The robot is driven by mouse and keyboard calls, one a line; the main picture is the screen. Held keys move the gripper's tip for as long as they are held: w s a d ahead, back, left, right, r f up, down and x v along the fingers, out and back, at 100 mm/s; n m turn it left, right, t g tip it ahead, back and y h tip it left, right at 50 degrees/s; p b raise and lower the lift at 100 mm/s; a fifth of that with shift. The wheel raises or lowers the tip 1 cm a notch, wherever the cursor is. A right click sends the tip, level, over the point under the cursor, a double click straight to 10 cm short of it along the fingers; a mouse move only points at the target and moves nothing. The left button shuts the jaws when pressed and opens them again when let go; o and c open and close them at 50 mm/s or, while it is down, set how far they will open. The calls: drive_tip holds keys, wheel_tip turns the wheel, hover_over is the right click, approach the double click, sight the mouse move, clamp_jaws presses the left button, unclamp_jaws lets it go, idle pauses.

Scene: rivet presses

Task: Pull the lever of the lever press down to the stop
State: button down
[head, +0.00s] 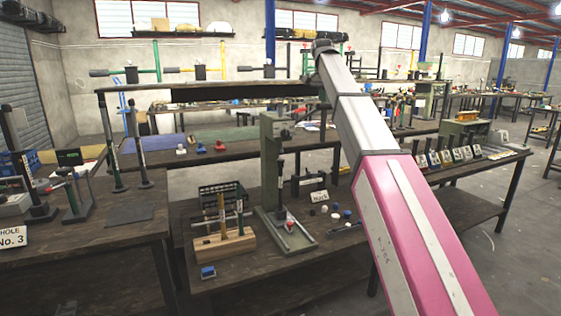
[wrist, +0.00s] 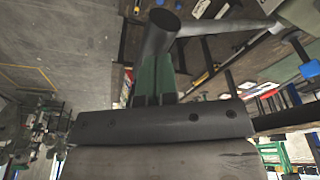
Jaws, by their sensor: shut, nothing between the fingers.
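The lever press (head: 270,170) is a tall grey-green column on a flat base, standing on the middle table in the head view. Its pale body also shows at the top right of the wrist view (wrist: 301,12). From there a grey lever rod (wrist: 225,24) runs left to a thick dark handle (wrist: 163,32). My gripper (wrist: 156,68) is shut and empty, with its fingertips close to the handle. I cannot tell whether they touch it. In the head view my arm reaches up past the press, and the gripper is too small to make out clearly.
A wooden block with upright tools (head: 222,247) stands left of the press. Small white and blue pieces (head: 335,213) lie to its right. The left table (head: 95,235) carries other presses and a "HOLE No. 3" sign (head: 12,237).

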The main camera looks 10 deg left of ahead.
wheel_tip(320, 180, up, 11)
drive_tip(key=w+a, duration=0.2)
drive_tip(key=w, duration=0.1)
idle(0.9)
drive_tip(key=shift+f, duration=0.1)
idle(0.6)
